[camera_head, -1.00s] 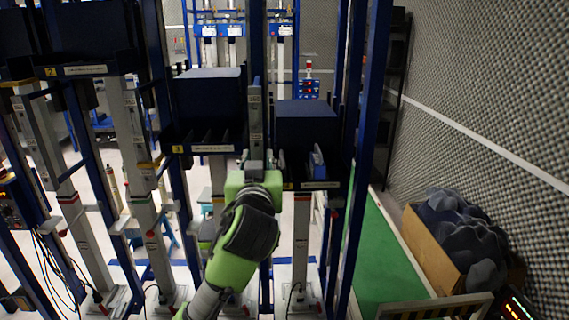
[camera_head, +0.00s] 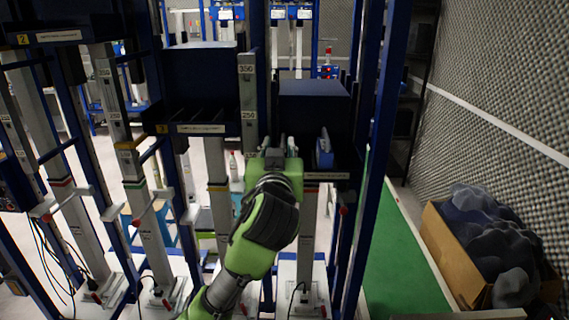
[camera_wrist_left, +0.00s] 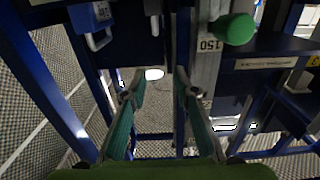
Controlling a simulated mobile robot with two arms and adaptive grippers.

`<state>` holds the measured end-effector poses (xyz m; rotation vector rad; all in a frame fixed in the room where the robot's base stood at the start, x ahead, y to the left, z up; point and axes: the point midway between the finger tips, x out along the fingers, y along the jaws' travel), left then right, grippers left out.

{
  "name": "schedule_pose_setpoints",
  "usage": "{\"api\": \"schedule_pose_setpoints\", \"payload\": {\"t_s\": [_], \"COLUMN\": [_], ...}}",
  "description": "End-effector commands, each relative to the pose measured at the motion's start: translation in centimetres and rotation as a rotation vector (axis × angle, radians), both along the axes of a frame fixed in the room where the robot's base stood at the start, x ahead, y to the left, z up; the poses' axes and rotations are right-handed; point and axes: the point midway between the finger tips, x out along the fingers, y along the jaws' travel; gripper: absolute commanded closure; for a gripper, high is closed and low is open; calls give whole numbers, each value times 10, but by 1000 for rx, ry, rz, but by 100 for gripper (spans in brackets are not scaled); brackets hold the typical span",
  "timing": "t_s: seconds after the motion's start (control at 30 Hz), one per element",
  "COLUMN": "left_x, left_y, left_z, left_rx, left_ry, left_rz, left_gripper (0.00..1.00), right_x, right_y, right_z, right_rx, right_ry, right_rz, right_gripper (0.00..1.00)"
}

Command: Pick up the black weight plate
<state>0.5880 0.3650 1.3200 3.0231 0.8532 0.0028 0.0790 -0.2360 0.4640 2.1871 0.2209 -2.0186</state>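I cannot make out a black weight plate for certain in either view. My left gripper (camera_head: 279,150) is in front of the dark blue rack, between two bins, in the head view. In the left wrist view its two fingers (camera_wrist_left: 157,88) are spread apart with nothing seen between them. The right-hand bin (camera_head: 328,176) is dark inside and holds a small blue block (camera_head: 324,151); what else lies in it is hard to see. A blue block with a pale loop shows near the top left of the wrist view (camera_wrist_left: 92,17). My right gripper is out of view.
Blue uprights (camera_head: 372,160) and numbered grey posts (camera_head: 248,95) stand close around the left gripper. Another bin (camera_head: 200,128) is to its left. A cardboard box of dark foam (camera_head: 455,258) sits on the right by the foam wall.

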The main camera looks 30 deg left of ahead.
Motion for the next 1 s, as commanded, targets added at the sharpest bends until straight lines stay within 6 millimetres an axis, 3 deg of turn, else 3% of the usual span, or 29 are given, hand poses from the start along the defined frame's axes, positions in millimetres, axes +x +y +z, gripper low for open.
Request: {"api": "schedule_pose_setpoints", "payload": {"t_s": [0.1, 0.3, 0.47, 0.8, 1.0], "left_x": [0, 0, 10, 61, 74], "left_y": [0, 0, 6, 37, 44], "left_z": [-22, -37, -35, -34, -36], "left_rx": [-1, 0, 3, 2, 0], "left_ry": [1, 0, 2, 2, 0], "left_rz": [0, 0, 2, 1, 0], "left_gripper": [72, 72, 72, 72, 72], "right_x": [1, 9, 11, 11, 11], "right_y": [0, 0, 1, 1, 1], "right_z": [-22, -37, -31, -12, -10], "right_rx": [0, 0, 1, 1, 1], "right_ry": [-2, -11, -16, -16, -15], "right_rz": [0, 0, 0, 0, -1], "right_gripper": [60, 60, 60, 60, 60]}}
